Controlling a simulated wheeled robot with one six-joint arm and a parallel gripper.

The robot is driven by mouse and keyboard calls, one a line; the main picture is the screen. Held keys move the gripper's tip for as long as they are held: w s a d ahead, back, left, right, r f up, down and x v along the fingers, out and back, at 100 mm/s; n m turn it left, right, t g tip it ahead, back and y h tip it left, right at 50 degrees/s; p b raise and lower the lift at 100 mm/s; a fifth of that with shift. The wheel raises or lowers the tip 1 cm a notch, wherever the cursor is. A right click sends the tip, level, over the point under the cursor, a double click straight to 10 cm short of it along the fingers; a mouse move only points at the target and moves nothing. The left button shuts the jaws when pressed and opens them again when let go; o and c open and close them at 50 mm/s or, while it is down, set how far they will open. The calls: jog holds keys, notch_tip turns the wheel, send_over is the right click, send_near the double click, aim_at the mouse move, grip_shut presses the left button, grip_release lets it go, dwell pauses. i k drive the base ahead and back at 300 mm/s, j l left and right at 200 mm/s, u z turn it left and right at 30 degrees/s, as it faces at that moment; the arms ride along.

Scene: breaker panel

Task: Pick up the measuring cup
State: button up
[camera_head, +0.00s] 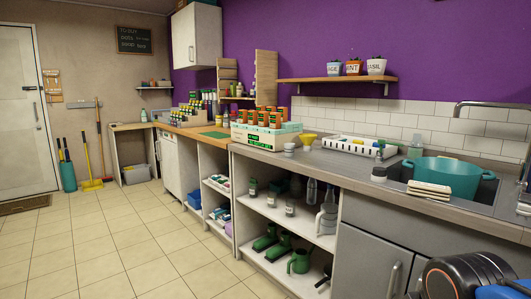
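A pale grey jug with a handle (326,221) stands upright on the upper shelf under the counter, at its right end. It may be the measuring cup, but I see no markings on it at this size. A small white cup-like tub (289,150) stands on the counter beside the yellow funnel (308,139); I cannot tell what it is. Only a dark rounded part of my arm with an orange ring shows at the lower right. My gripper is not in view.
Bottles (311,191) and jars stand left of the jug. Green boots (278,247) and a watering can (299,262) are on the shelf below. A teal basin (455,177) sits at the sink. The tiled floor (110,245) is clear at left.

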aim_at(289, 147)
jog(key=i+j+z, duration=0.1)
jog(key=z, duration=0.85)
jog(key=i+j+z, duration=0.4)
jog(key=j, duration=0.25)
jog(key=i+j+z, duration=0.2)
jog(key=j, duration=0.15)
jog(key=i+j+z, duration=0.2)
jog(key=j, duration=0.15)
jog(key=i+j, duration=0.1)
jog(key=j, duration=0.15)
jog(key=i+j, duration=0.15)
jog(key=j, duration=0.15)
jog(key=k, duration=0.5)
jog(key=i+u, duration=0.15)
jog(key=u, duration=1.3)
jog(key=i+l+u, duration=0.15)
jog(key=l, duration=0.25)
jog(key=i+j+z, duration=0.1)
jog(key=z, duration=0.65)
